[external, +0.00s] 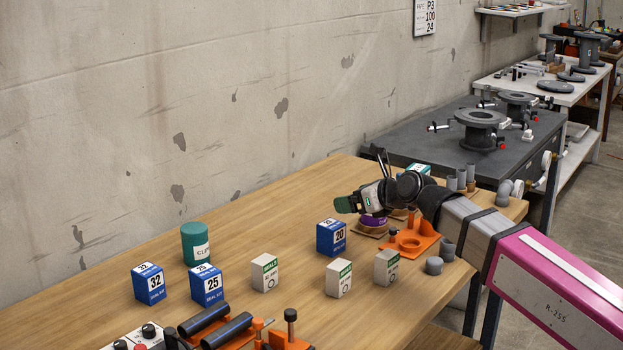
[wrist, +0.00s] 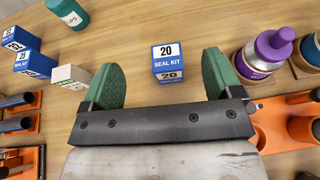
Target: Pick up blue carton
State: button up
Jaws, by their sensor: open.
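Three blue and white seal kit cartons stand on the wooden table. The blue carton marked 20 (external: 331,238) is the nearest to my gripper; it also shows in the wrist view (wrist: 168,62), ahead of and between the two green fingers. The cartons marked 32 (external: 150,284) and 25 (external: 207,285) stand further left. My gripper (external: 345,204) is open with nothing between its fingers (wrist: 164,80). In the external view it is right of and above the carton marked 20, apart from it.
White cartons (external: 265,272) stand in front of the carton marked 20. A green canister (external: 195,244) is at the left. A purple-capped bottle (wrist: 265,54) and an orange fixture (external: 412,240) are near my wrist. Orange pipe clamps lie at the front; the table's back strip is clear.

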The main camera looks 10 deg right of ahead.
send_near(340, 230)
jog(key=x, duration=0.5)
jog(key=shift+w+a+f, duration=0.1)
jog(key=shift+a, duration=0.1)
jog(key=x, duration=0.7)
jog(key=shift+w+a+f, duration=0.1)
jog(key=shift+w, duration=0.1)
jog(key=c, duration=1)
